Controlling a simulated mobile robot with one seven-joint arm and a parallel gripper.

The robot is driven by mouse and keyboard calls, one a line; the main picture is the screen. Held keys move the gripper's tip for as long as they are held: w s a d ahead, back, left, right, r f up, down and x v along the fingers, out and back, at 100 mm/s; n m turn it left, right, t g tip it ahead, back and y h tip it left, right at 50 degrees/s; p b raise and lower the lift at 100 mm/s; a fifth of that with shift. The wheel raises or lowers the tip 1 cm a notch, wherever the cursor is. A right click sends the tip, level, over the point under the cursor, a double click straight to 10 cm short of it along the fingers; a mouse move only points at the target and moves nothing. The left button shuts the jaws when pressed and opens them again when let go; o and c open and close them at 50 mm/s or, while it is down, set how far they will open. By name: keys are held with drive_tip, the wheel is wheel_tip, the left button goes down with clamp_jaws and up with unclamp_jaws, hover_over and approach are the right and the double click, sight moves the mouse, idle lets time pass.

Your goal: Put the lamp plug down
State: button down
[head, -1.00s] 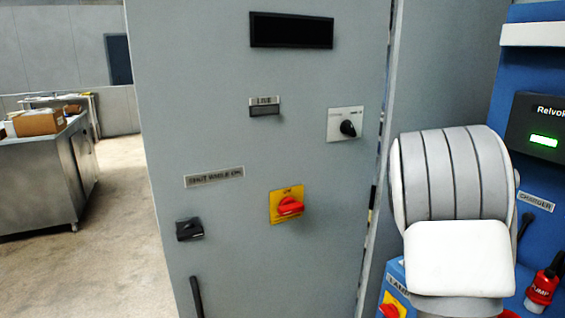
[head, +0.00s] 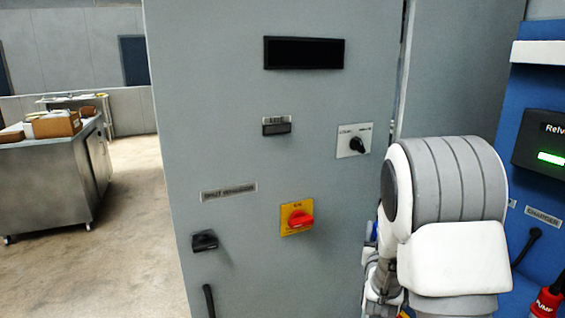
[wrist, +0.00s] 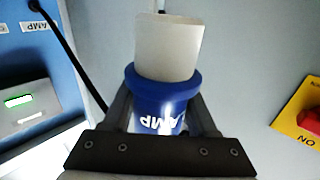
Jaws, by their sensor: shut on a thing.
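The lamp plug (wrist: 160,105) is in the wrist view, a blue body with a wide collar and a pale grey end pointing up in the picture. Its upside-down label reads "AMP", with the first letter hidden. My gripper (wrist: 162,118) is shut on the blue body, one finger on each side. In the head view my arm covers most of the gripper, and a small blue patch shows at the arm's left edge. The plug appears held in the air in front of the grey cabinet (head: 230,120).
The cabinet front carries a red knob on a yellow plate (head: 298,217), a black knob (head: 204,241) and a selector switch (head: 354,140). The blue charger panel (head: 515,180) is at right, with a red pump plug (head: 545,303). Open floor and a metal bench (head: 50,180) lie at left.

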drive_tip(key=a+n+y+p, duration=0.1)
drive_tip(key=a+n+y, duration=0.4)
drive_tip(key=a, duration=0.6)
drive_tip(key=s+f+m, duration=0.1)
drive_tip(key=s+f, duration=0.6)
drive_tip(key=f, duration=0.6)
drive_tip(key=shift+s+t+y, duration=0.15)
drive_tip(key=shift+t+y, duration=0.15)
drive_tip(key=shift+t, duration=0.1)
drive_tip(key=shift+s+f, duration=0.1)
drive_tip(key=shift+s, duration=0.05)
